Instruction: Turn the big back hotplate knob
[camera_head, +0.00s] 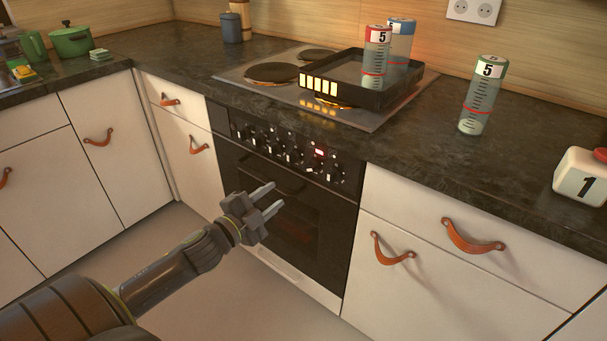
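A row of several dark knobs (283,152) with pale marks runs along the front panel of the black oven (315,221), below the counter edge. I cannot tell which knob is for the big back hotplate. A small red light shows on the panel towards its right. The hotplates (270,72) sit on the steel hob above; one more is at the back, and a tray covers part of the right side. My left gripper (278,194) is open and empty, in front of the oven door, below and apart from the knobs. My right gripper is not in view.
A dark tray (345,92) with glowing bars stands on the hob, holding two marked bottles. Drawers with leather pulls (471,236) flank the oven. The floor in front is clear.

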